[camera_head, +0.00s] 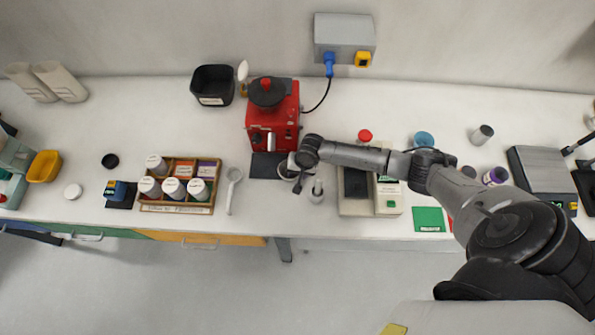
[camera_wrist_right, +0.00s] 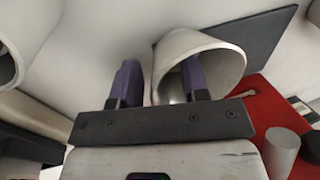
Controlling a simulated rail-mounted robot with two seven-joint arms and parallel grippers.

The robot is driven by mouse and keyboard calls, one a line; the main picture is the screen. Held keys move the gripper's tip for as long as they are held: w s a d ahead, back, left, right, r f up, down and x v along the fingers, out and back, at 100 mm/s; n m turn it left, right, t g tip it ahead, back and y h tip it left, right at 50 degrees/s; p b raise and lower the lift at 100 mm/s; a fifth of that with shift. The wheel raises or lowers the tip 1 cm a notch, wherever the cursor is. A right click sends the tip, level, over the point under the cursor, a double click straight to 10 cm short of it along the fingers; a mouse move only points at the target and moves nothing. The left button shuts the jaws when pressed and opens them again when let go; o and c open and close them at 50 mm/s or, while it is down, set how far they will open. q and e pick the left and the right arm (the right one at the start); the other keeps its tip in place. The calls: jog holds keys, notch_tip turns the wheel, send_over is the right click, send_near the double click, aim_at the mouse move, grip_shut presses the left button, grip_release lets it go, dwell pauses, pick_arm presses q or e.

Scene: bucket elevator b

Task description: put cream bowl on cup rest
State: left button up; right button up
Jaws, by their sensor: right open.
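The cream bowl (camera_head: 285,171) stands in front of the red machine, partly hidden under my right arm. In the right wrist view the cream bowl (camera_wrist_right: 225,62) shows its open mouth. My right gripper (camera_head: 297,185) is open at the bowl. In the wrist view the right gripper (camera_wrist_right: 158,82) has one finger inside the mouth and one outside, with the wall between them. A dark flat plate (camera_head: 263,166), which looks like the cup rest, lies in front of the red machine (camera_head: 271,115). The plate (camera_wrist_right: 262,45) is beside the bowl in the wrist view. My left gripper is not in view.
A white spoon (camera_head: 232,185) and a wooden tray (camera_head: 177,209) with several white-lidded jars lie left of the plate. The counter's front edge is near.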

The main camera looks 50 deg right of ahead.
jog(key=c, duration=0.6)
grip_shut()
